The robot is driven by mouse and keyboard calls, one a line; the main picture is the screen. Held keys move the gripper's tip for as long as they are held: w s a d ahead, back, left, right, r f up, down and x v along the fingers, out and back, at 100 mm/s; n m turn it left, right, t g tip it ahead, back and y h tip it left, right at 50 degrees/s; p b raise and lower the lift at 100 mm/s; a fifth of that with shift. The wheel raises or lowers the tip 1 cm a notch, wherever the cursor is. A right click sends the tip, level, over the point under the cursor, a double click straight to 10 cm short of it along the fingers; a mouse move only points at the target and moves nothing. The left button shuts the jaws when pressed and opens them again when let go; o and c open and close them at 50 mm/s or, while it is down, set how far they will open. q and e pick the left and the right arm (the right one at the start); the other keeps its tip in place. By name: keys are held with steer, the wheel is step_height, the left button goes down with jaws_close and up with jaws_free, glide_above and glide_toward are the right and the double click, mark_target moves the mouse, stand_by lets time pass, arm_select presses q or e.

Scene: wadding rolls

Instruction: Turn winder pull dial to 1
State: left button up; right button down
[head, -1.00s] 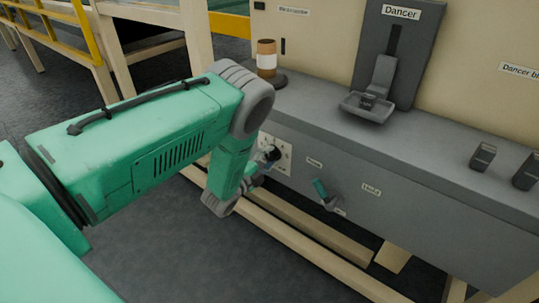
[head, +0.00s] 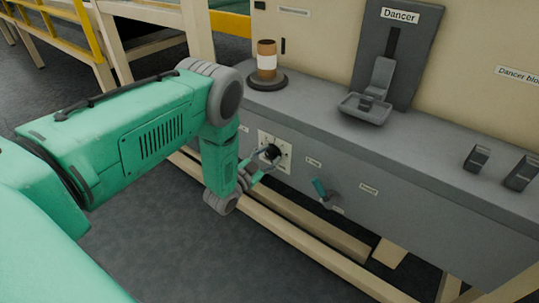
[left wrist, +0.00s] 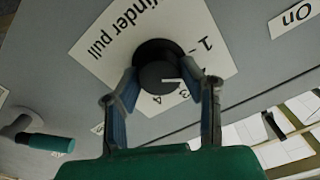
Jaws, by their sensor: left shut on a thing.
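The winder pull dial (head: 272,151) is a round black knob on a white plate (head: 285,161) on the grey cabinet front. The "1" is readable at the upper right; "3" and "4" show lower down, and a finger hides part of the scale between. My left gripper (head: 262,160) is shut on the dial, with a finger on each side of it, as the left wrist view (left wrist: 165,86) shows. My right gripper is in neither view.
A switch with a teal handle (head: 320,188) sits right of the dial on the cabinet front. A brown and white spool (head: 266,60) stands on the ledge above. The Dancer bracket (head: 369,105) and black switches (head: 477,158) are further right. Beige rails run below.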

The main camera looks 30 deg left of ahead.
arm_select(q)
steer(key=n, duration=0.5)
steer(key=shift+s+f, duration=0.2)
steer(key=shift+f, duration=0.1)
stand_by(0.5)
steer(key=o, duration=1.1)
steer(key=shift+f, duration=0.1)
steer(key=shift+o, duration=0.2)
steer(key=shift+w+a, duration=0.1)
steer(key=s+a, duration=0.1)
steer(key=s, duration=1.1)
